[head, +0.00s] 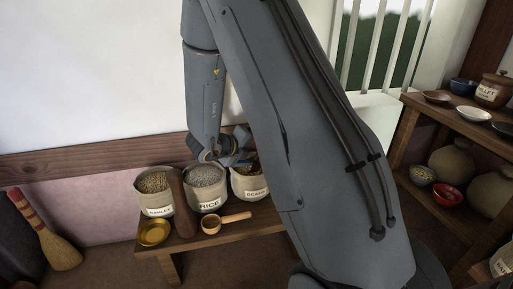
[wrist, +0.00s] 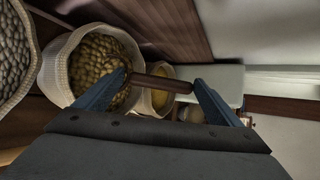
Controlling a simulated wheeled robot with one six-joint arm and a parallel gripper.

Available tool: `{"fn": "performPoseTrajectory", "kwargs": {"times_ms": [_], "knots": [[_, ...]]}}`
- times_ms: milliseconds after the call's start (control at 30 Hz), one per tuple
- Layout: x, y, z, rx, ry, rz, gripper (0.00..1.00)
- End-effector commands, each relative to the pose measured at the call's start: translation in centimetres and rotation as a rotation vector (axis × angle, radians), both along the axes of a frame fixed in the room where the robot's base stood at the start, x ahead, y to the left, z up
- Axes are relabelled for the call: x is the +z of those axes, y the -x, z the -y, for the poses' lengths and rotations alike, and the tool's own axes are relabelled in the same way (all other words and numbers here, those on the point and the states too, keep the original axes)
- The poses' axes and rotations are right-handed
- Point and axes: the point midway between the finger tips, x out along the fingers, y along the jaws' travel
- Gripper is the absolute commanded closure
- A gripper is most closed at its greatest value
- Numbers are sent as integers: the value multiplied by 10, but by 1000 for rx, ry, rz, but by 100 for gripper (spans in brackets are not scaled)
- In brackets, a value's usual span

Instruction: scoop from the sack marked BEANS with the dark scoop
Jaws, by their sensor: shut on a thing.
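The BEANS sack (head: 248,187) stands on the bench, partly hidden by my arm. In the wrist view the cream sack rim (wrist: 48,70) surrounds brown beans (wrist: 95,58). My gripper (head: 236,158) is over the back of the RICE and BEANS sacks. In the wrist view my gripper (wrist: 161,82) has its fingers apart with a dark brown bar (wrist: 165,84) between the tips, which looks like the dark scoop's handle. The left finger overlaps the beans. The scoop's bowl cannot be made out, and I cannot tell whether it touches the beans.
The RICE sack (head: 207,202) and BARLEY sack (head: 157,206) stand to the left, with a dark brown upright piece (head: 179,205) before them. A light wooden scoop (head: 213,225) and brass dish (head: 153,233) lie in front. Shelves (head: 433,205) with bowls are at right.

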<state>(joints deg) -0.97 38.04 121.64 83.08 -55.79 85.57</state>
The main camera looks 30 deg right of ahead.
Motion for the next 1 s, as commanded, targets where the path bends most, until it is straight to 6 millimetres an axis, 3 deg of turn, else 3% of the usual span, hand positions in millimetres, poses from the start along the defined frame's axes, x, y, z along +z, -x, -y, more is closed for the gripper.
{"fn": "performPoseTrajectory", "kwargs": {"times_ms": [600,1000], "knots": [[-17,12,39,-4,-409,137,36],[-20,16,53,-3,-641,214,36]]}}
